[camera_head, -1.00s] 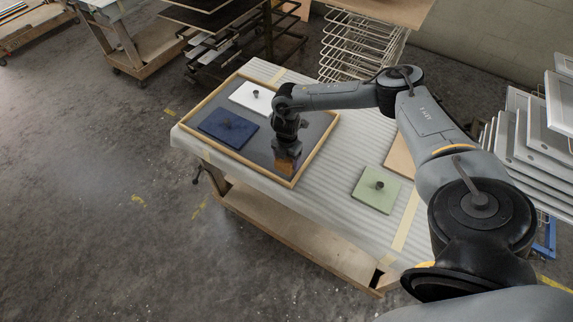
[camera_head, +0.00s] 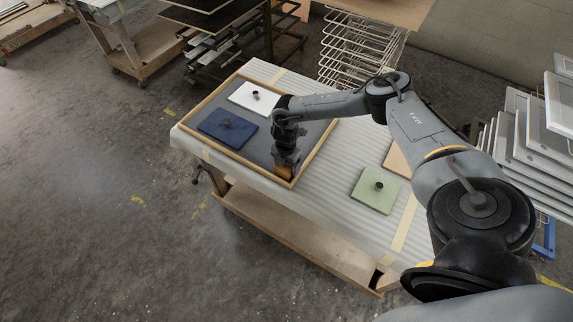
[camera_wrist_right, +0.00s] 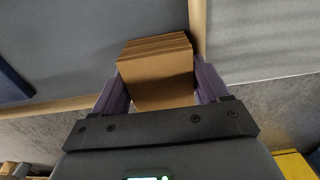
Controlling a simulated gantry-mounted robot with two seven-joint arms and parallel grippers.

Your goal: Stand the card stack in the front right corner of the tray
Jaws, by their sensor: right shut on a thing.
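The tray (camera_head: 208,99) has a light wooden rim and a grey floor, and lies on the padded cart. My right gripper (camera_head: 285,166) is at its front right corner, pointing down. It is shut on the card stack (camera_head: 284,174), a tan block of several layers. In the right wrist view the card stack (camera_wrist_right: 156,72) is between the purple fingers of my right gripper (camera_wrist_right: 158,82), inside the corner where two rim sides (camera_wrist_right: 197,28) meet. I cannot tell whether its base touches the tray floor. My left gripper is out of view.
Inside the tray are a blue panel (camera_head: 222,128) and a white panel (camera_head: 246,99), each with a dark knob. A green panel (camera_head: 372,197) lies on the padded cart top (camera_head: 335,200) to the right, by a tan board (camera_head: 397,160). The tray's middle is clear.

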